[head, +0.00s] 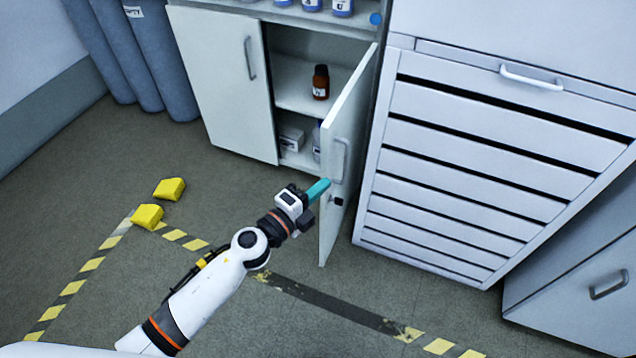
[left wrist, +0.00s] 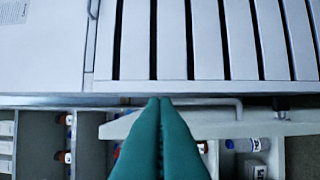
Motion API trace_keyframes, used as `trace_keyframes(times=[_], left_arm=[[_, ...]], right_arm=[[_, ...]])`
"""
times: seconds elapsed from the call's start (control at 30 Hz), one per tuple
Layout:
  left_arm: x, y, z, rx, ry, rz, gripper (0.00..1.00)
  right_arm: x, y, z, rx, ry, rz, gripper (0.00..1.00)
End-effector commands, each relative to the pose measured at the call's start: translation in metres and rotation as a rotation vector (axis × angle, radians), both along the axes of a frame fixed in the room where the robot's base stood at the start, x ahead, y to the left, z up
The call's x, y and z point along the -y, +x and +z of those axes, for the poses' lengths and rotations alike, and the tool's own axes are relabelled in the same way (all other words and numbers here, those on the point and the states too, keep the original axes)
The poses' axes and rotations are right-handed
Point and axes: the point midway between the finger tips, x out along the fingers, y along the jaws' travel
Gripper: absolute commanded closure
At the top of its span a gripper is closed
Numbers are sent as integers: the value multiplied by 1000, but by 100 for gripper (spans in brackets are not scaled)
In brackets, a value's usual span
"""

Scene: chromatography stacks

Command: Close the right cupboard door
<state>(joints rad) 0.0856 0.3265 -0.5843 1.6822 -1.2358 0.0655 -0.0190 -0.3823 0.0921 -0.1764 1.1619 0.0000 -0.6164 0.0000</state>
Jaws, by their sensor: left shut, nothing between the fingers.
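The right cupboard door (head: 350,125) is white and stands wide open, swung out toward me beside the drawer unit. Its grey bar handle (head: 339,160) is on the face turned to the drawers. My left gripper (head: 319,189) has teal fingers, shut and empty, at the inner side of the door near its free edge. I cannot tell whether the tips touch it. In the left wrist view the shut fingers (left wrist: 159,102) overlap the door (left wrist: 235,124), seen nearly edge-on, with its handle (left wrist: 215,100) beyond. My right gripper is not in view.
The left cupboard door (head: 225,80) is shut. A brown bottle (head: 320,82) stands on the open cupboard's shelf. The drawer unit (head: 480,150) is close on the right. Two yellow blocks (head: 169,189) lie on the floor at left. The floor before the cupboard is otherwise clear.

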Motion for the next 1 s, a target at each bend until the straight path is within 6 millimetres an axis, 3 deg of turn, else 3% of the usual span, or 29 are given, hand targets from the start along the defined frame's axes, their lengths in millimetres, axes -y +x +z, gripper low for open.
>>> trace_keyframes(times=[0.17,0.4,0.5,0.7,1.0], left_arm=[[23,30,2,2,-3,1,100],[53,70,0,0,-3,2,100],[34,74,-2,-2,3,4,100],[16,79,-1,-2,0,3,100],[12,80,0,-3,-1,3,100]], right_arm=[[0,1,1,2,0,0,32],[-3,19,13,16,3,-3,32],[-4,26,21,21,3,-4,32],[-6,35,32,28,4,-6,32],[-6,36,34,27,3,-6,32]])
